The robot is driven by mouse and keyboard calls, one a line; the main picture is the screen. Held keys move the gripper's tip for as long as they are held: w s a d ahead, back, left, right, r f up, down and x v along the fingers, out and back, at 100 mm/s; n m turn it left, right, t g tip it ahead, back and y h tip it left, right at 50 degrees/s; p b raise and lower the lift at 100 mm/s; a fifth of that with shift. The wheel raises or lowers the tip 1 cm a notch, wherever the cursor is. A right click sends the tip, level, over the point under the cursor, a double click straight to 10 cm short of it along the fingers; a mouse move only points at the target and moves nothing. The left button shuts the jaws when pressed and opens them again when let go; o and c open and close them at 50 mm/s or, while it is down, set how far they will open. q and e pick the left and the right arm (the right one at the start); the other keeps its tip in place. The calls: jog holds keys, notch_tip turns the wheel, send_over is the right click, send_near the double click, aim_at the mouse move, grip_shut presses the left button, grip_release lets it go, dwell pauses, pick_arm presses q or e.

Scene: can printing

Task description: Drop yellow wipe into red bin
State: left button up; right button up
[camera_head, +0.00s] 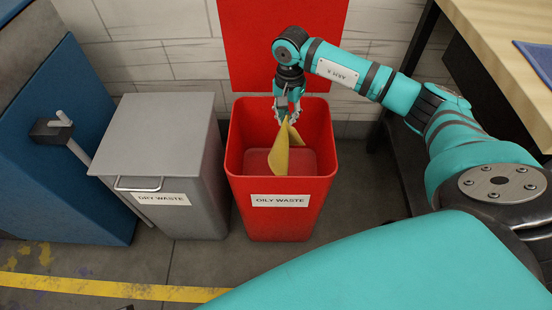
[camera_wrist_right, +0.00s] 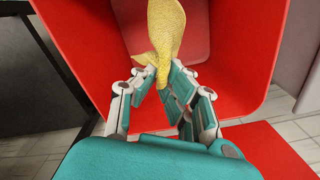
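The red bin (camera_head: 236,170), labelled "OILY WASTE", stands open on the floor against the wall. My right gripper (camera_head: 288,119) is over the bin's opening and is shut on the yellow wipe (camera_head: 280,157), which hangs down into the bin's mouth. In the right wrist view, the gripper's fingers (camera_wrist_right: 158,82) pinch one end of the yellow wipe (camera_wrist_right: 166,30), and the red bin (camera_wrist_right: 235,60) surrounds it. My left gripper is not in view.
A grey lidded bin (camera_head: 155,130) labelled "DRY WASTE" stands left of the red bin, lid closed. A blue cabinet (camera_head: 60,150) is further left. A wooden-topped workbench (camera_head: 505,60) with a dark blue cloth stands at the right.

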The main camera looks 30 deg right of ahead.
jog(key=o, duration=0.5)
jog(key=shift+o, duration=0.6)
jog(key=o, duration=1.2)
pick_arm(q)
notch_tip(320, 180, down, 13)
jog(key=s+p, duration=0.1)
jog(key=p, duration=0.2)
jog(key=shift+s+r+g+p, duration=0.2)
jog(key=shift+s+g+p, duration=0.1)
jog(key=shift+p, duration=0.05)
pick_arm(e)
jog(key=shift+r, duration=2.75)
